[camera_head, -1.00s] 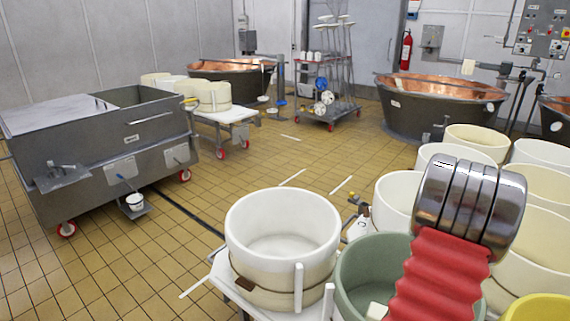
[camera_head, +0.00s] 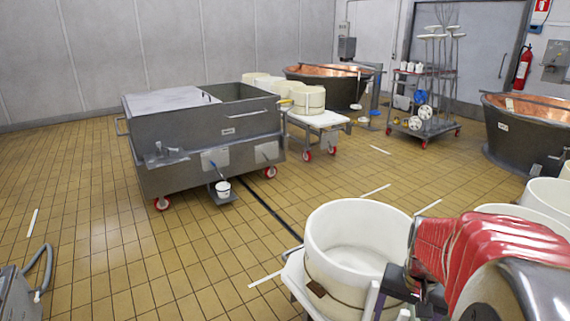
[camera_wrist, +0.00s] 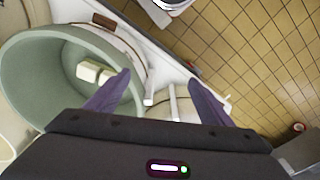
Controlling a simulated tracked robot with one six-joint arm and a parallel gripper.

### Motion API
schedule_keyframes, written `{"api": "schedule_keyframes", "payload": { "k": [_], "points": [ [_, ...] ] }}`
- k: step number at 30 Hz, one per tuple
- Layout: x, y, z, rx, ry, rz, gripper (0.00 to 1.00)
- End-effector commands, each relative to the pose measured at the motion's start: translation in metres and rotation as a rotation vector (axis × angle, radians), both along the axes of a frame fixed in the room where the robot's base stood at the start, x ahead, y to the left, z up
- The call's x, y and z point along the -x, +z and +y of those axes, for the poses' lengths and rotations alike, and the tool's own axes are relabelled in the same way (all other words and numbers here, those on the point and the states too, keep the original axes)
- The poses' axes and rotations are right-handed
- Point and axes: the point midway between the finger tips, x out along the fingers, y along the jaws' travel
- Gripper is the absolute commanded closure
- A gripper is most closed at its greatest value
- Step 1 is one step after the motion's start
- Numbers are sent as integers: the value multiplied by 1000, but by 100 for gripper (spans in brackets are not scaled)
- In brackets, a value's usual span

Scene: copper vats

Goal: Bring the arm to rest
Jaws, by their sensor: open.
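My arm's red sleeve and metal end fill the lower right of the head view, above the tubs. The dark end of my gripper shows there in front of a white tub (camera_head: 345,262). In the wrist view my gripper (camera_wrist: 157,98) has its two purple fingers spread apart with nothing between them. Below its left finger is a green tub (camera_wrist: 40,60) holding pale blocks (camera_wrist: 94,72). Part of the white tub also shows beside the green one.
Several white tubs (camera_head: 550,192) crowd the right. A wheeled steel vat (camera_head: 205,135) stands left, copper vats (camera_head: 525,125) at the back. A tool trolley (camera_head: 425,110) stands between them. Tiled floor (camera_head: 110,230) is open at the left.

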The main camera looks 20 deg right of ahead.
Motion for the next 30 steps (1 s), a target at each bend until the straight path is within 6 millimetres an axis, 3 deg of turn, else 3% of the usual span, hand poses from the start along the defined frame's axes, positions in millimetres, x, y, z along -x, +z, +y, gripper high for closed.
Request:
{"api": "schedule_keyframes", "payload": {
  "k": [6,18,30],
  "points": [
    [-13,27,56,50,213,-51,25],
    [-16,68,151,130,526,-180,25],
    [-12,111,230,183,784,-362,25]
  ]
}}
